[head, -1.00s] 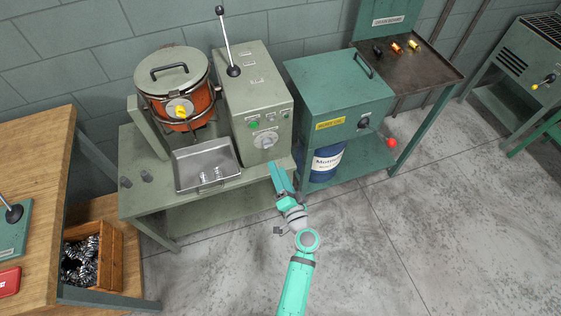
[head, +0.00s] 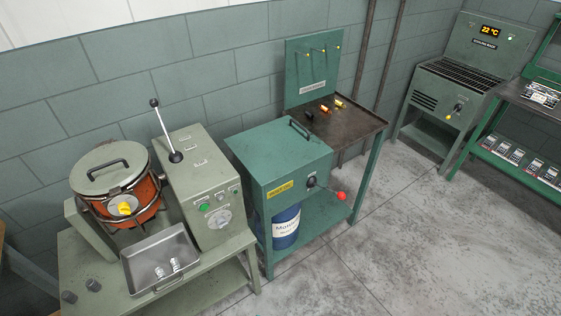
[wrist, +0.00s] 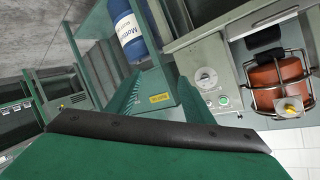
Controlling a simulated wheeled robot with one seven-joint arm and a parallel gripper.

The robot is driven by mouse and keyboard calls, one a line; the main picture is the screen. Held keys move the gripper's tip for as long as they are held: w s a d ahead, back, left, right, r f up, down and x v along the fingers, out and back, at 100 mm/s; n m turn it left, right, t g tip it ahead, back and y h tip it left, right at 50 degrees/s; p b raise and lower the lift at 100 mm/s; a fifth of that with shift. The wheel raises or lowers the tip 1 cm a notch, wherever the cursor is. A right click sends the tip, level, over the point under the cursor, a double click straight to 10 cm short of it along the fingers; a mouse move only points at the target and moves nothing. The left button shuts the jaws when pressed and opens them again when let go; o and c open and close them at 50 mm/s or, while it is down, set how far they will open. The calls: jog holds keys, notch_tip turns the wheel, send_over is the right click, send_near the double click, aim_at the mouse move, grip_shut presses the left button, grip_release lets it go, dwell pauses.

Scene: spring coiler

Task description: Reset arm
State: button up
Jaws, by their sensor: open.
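My gripper (wrist: 160,76) shows in the wrist view, its two green serrated fingers apart with nothing held between them. Past the fingers is a green cabinet with a yellow label (wrist: 159,98). My arm and gripper are out of the head view.
In the head view, a grey-green machine (head: 190,180) with a lever stands beside an orange lidded pot (head: 145,200) and a metal tray (head: 143,262) holding small shiny pieces. The green cabinet (head: 285,165) has a red-knobbed handle and a blue drum (head: 286,225) below. Concrete floor (head: 410,240) at right is clear.

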jog(key=s+d+r+n+t+h, duration=0.1)
jog(key=s+d+r+n+h, duration=0.1)
jog(key=s+r, duration=1.2)
jog(key=shift+s+d+r+n+t, duration=0.35)
jog(key=shift+d+r+n, duration=0.3)
jog(key=shift+n, duration=0.55)
